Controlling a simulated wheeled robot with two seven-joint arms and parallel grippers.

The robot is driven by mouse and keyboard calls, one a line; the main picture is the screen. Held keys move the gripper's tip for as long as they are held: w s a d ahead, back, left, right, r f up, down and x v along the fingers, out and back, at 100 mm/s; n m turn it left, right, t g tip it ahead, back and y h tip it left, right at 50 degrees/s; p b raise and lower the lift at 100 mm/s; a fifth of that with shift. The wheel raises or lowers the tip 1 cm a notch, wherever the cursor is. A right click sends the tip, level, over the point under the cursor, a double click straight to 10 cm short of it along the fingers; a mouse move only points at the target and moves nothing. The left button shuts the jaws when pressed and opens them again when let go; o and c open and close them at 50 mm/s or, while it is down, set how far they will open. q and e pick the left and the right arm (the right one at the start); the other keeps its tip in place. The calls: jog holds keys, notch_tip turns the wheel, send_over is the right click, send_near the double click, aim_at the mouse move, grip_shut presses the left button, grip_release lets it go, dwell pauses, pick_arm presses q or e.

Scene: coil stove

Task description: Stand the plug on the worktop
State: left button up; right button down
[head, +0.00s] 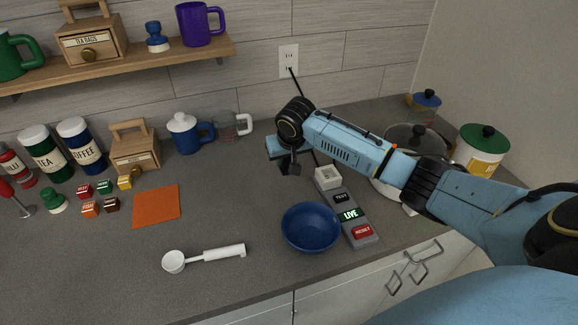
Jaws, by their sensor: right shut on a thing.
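My right gripper (290,168) is above the worktop (240,215), left of the white socket. It points down and is shut on a small dark thing that looks like the plug; the fingers and the dark colour hide its outline. I cannot tell whether it touches the worktop. The grey switch unit (362,243) has a white socket (327,178), a TEST button, a lit green LIVE sign and a red RESET button. My left gripper is not in view.
A blue bowl (310,228) stands against the unit's left side. A white measuring scoop (205,257) and an orange mat (156,206) lie to the left. A dark cord hangs from the wall outlet (289,61). Bare worktop lies between mat and gripper.

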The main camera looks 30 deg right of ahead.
aim_at(286, 168)
jog(key=shift+f, duration=1.95)
jog(key=shift+f, duration=0.1)
jog(key=c, duration=1.2)
grip_release()
jog(key=p+v, duration=0.1)
jog(key=v, duration=1.1)
